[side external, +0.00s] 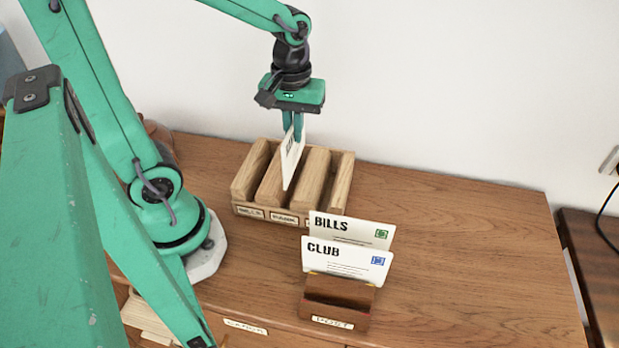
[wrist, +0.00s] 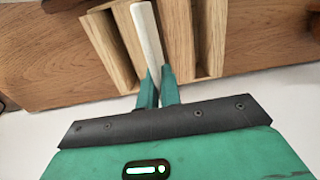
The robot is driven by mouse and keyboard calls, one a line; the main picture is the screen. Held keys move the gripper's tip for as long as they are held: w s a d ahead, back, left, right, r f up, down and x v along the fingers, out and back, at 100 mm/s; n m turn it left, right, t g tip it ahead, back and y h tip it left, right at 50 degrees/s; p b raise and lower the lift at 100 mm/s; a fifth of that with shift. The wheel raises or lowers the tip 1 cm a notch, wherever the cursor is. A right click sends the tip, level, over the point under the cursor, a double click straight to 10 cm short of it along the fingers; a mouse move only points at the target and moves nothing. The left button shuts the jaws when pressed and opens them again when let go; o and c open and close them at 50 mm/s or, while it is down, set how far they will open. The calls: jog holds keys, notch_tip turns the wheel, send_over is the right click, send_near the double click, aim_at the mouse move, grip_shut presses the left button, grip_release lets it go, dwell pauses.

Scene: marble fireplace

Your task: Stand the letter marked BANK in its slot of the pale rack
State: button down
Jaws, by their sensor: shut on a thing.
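My gripper (side external: 293,128) is shut on a white letter (side external: 291,160) and holds it upright, nearly edge-on, over the pale rack (side external: 266,214). The letter's marking cannot be read. Its lower end is near the second and third wooden dividers, behind the label that reads BANK (side external: 285,218). I cannot tell whether its bottom edge is inside the slot or just above it. In the wrist view the letter (wrist: 146,30) runs forward from my fingertips (wrist: 157,88) between pale dividers (wrist: 105,38).
A dark brown holder (side external: 335,305) in front of the rack holds letters marked CLUB (side external: 345,262) and BILLS (side external: 350,230). The BILLS letter is close to the rack's front right corner. The wooden top (side external: 470,240) is clear on the right. A white wall stands behind.

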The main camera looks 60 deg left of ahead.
aim_at(295, 157)
jog(key=shift+f, duration=3.8)
dwell(1.2)
jog(key=c, duration=1.5)
grip_release()
jog(key=shift+r, duration=0.1)
jog(key=shift+r, duration=4.4)
